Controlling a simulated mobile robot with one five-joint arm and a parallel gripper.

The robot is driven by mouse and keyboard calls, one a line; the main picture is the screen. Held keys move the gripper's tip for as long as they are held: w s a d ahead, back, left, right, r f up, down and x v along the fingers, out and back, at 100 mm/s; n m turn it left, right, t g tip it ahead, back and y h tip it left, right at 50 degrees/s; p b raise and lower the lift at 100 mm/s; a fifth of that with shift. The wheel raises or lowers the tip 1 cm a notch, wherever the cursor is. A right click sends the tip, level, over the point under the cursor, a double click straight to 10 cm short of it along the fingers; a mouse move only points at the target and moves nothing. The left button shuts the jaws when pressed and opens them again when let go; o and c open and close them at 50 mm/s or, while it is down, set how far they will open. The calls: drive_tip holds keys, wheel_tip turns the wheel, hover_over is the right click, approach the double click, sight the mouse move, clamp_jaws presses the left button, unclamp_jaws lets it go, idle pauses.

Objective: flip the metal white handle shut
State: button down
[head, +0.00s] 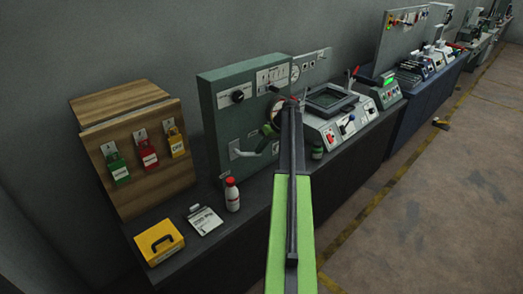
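A pale grey-white metal handle (240,152) is on the lower front of the upright green panel (222,120). I cannot tell how far it is turned. My green and black arm reaches up the middle of the view to the panel's right side. My gripper (268,140) seems to be at the arm's far end, just right of the handle. It is small and partly hidden by the arm, so I cannot tell whether its fingers are open or touch anything. The arm also hides part of the panel's right side.
A red-capped white bottle (232,196), a clipboard (204,220) and a yellow box (159,243) stand on the bench left of my arm. A wooden board (135,160) holds coloured padlocks. A sloped console (335,110) is right of the panel. The floor at right is mostly clear.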

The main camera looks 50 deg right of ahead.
drive_tip(key=a+f+b, duration=0.6)
drive_tip(key=f+b, duration=0.1)
drive_tip(key=f, duration=0.1)
drive_tip(key=shift+w, duration=0.45)
drive_tip(key=shift+a+b, duration=0.15)
drive_tip(key=shift+b, duration=0.15)
idle(0.5)
drive_tip(key=s+d, duration=0.5)
drive_tip(key=d, duration=0.7)
drive_tip(key=shift+s+d+r+p, duration=0.4)
drive_tip(key=shift+p, duration=0.05)
